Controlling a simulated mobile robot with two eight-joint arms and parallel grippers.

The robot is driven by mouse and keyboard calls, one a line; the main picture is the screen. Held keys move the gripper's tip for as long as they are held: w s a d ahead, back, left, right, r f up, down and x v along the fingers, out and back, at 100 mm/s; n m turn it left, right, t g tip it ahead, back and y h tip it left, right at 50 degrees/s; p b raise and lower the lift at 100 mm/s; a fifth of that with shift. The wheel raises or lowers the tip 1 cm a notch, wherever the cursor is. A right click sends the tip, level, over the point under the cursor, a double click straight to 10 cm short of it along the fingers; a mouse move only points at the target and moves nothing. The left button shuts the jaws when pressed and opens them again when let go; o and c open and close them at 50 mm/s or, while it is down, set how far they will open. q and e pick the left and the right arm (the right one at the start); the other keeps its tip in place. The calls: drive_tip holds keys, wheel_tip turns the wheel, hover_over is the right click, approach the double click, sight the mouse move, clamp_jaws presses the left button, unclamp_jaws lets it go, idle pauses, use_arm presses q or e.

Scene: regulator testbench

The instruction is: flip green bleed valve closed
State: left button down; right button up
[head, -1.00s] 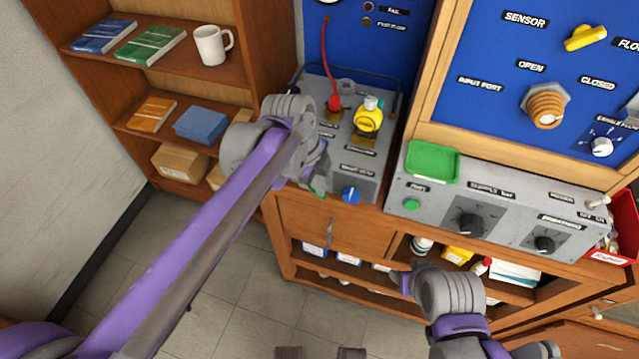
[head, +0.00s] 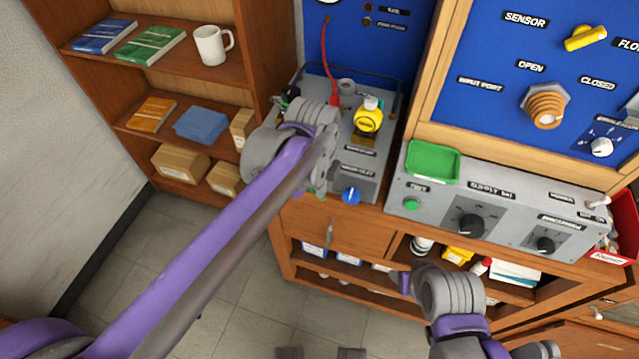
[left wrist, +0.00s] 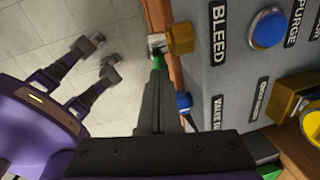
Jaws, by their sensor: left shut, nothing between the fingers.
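The green bleed valve handle shows as a small green piece in the left wrist view (left wrist: 158,62), just past my left fingertips, beside a brass fitting (left wrist: 180,38) near the BLEED label. My left gripper (left wrist: 157,78) is shut and empty, and its fingers hide part of what lies behind them. They look close to the handle; I cannot tell if they touch. In the head view a bit of green (head: 320,191) shows at the front left of the grey test box, and my left wrist covers most of that corner.
A blue knob (head: 351,195) sits close right of the bleed corner. A yellow regulator (head: 368,119) and a red hose (head: 330,62) stand behind it. A green tray (head: 432,161) lies to the right. A wooden shelf (head: 190,83) is at left; open floor lies in front.

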use_arm(q)
wheel_tip(320, 180, down, 3)
drive_tip(key=t+y+b, duration=0.1)
drive_tip(key=y, duration=0.2)
drive_tip(key=t+y+b, duration=0.1)
drive_tip(key=y, duration=0.2)
drive_tip(key=shift+r, duration=0.15)
drive_tip(key=shift+a+f+b, duration=0.1)
drive_tip(key=shift+f+b, duration=0.1)
drive_tip(key=shift+b, duration=0.15)
drive_tip(key=shift+a+f, duration=0.1)
drive_tip(key=shift+f, duration=0.1)
idle(0.5)
